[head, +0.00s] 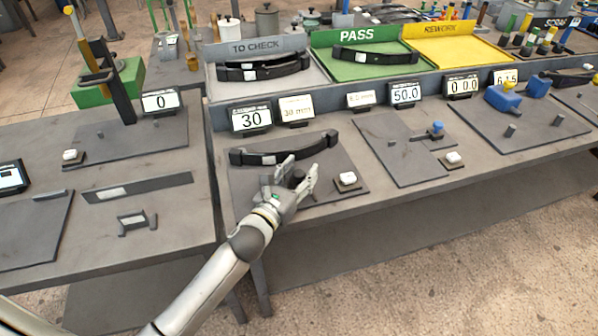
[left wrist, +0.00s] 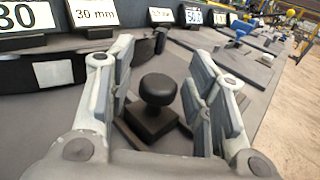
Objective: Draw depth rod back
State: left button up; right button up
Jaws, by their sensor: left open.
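A black round knob (left wrist: 158,90) on a short stem stands on a dark block (left wrist: 150,122); it looks like the handle of the depth rod, but I see no rod shaft. My left gripper (left wrist: 165,95) is open, with one finger on each side of the knob and a gap on both sides. In the head view my left gripper (head: 300,178) is low over the dark plate (head: 330,160) of the station marked 30, and its fingers partly hide the knob. A black curved leaf spring (head: 250,158) with a pale label lies just behind the fingers. My right gripper is not in view.
A display reading 30 (head: 250,118) and a 30 mm card (head: 297,110) stand behind the plate. A white button (head: 348,179) is close on the right. Green PASS (head: 385,68) and yellow REWORK (head: 460,48) trays are farther back. Another gauge plate (head: 385,150) lies to the right.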

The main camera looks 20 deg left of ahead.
pick_arm(q)
jog(key=c, duration=0.3)
grip_shut()
jog(key=shift+s+d, duration=0.5)
jog(key=shift+s, duration=0.3)
jog(key=shift+s+d, duration=0.5)
jog(key=shift+s, duration=0.3)
jog(key=shift+d+f, duration=0.1)
jog(key=shift+d, duration=0.05)
jog(key=shift+c, duration=0.2)
grip_release()
jog(key=o, duration=0.3)
jog(key=shift+o, duration=0.2)
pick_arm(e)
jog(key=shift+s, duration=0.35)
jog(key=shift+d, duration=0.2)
pick_arm(q)
jog(key=s+a, duration=0.2)
jog(key=s, duration=1)
jog(key=shift+a, duration=0.2)
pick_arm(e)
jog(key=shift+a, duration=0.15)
